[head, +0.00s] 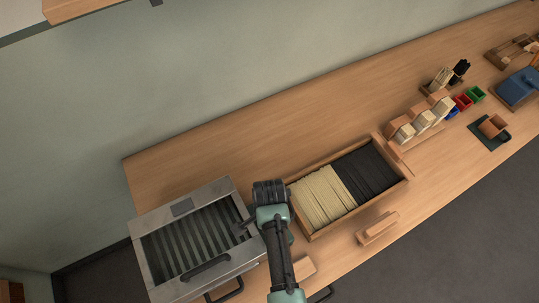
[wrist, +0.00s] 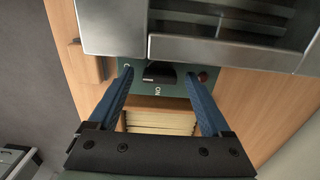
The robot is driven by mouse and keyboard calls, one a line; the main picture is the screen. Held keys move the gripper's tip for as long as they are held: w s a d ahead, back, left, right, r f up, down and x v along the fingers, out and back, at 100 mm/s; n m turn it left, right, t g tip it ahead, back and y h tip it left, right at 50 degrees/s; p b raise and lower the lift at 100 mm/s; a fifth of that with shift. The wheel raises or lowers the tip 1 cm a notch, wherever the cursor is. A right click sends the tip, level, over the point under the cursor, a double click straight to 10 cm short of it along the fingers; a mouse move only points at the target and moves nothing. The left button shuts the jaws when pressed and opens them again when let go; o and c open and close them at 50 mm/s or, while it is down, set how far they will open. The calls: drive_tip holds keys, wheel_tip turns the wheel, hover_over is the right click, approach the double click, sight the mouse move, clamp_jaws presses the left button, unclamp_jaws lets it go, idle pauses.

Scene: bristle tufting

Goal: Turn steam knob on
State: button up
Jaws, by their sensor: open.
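The metal steam box (head: 146,243), with a slatted top and a front handle, stands at the left end of the bench. In the wrist view the box (wrist: 112,28) fills the top, with a dark green panel (wrist: 140,92) on its side. A black knob (wrist: 160,73) sits on the panel near a white ON label. My gripper (wrist: 158,76) is open, its blue fingers either side of the knob and apart from it. In the head view my gripper (head: 244,223) is at the box's right side and the knob is hidden. I cannot tell the knob's setting.
A wooden tray (head: 407,181) of pale and black bristles lies close to my arm's right. A small wooden block (head: 377,229) is in front of it. Wooden holders (head: 424,124) and coloured bins stand farther right. The bench behind the tray is clear. A small reddish spot (wrist: 202,76) shows on the panel.

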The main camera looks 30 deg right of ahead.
clamp_jaws()
idle(0.5)
drive_tip(key=shift+n, duration=0.3)
drive_tip(key=n+p, duration=0.1)
drive_tip(key=n, duration=0.2)
drive_tip(key=shift+n, duration=0.3)
drive_tip(key=n+p, duration=0.1)
drive_tip(key=n, duration=0.3)
drive_tip(key=n+p, duration=0.1)
drive_tip(key=n, duration=0.8)
drive_tip(key=shift+n+p, duration=0.3)
